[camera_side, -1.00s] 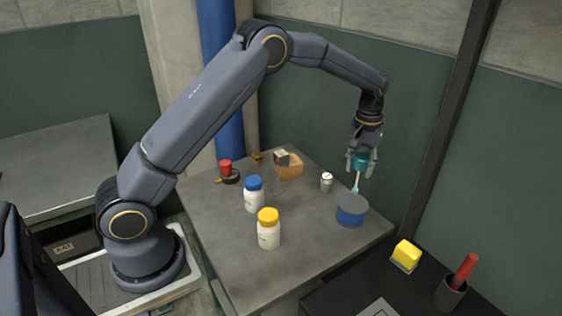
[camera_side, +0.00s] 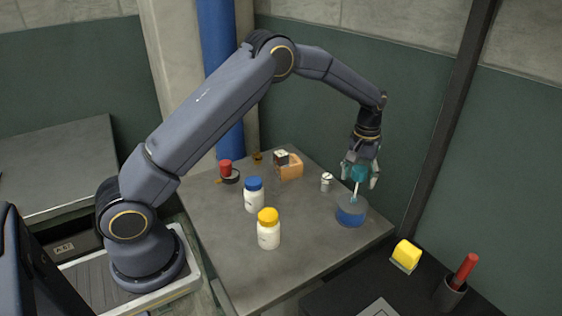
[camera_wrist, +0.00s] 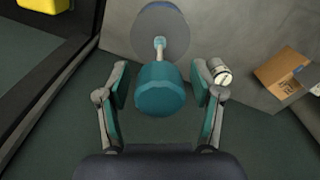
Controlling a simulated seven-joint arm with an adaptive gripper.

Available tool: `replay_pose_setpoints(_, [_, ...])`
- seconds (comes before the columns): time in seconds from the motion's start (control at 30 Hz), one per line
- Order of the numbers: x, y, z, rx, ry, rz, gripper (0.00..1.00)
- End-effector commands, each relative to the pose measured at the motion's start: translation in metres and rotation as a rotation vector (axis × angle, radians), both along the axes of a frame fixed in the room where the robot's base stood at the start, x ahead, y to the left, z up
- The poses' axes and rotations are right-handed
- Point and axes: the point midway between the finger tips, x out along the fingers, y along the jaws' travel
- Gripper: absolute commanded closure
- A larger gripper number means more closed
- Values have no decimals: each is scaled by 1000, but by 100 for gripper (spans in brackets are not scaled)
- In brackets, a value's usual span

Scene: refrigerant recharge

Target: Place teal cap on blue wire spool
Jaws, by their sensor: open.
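The teal cap (camera_side: 359,173), with a thin pale stem below it, is above the blue wire spool (camera_side: 350,217). The stem's lower tip meets the spool's grey top in the side view; whether it bears on it I cannot tell. My gripper (camera_side: 360,183) is open around the cap. In the wrist view the cap (camera_wrist: 160,90) sits between the two teal-padded fingers of my gripper (camera_wrist: 160,85), with a gap on each side.
A small silver canister (camera_side: 326,182) stands left of the spool. White bottles with a blue lid (camera_side: 254,197) and a yellow lid (camera_side: 268,232) stand nearer the table's middle. An orange box (camera_side: 290,168) and a red-topped item (camera_side: 226,170) are farther back.

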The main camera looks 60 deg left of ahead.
Motion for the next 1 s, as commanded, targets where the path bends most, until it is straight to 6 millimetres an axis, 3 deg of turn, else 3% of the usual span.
replay_pose_setpoints(0.27, [0,0,8,0,-1,0,34])
replay_pose_setpoints(0.7, [0,0,99,0,-4,0,34])
replay_pose_setpoints(1.0, [-9,1,139,-2,-21,-15,34])
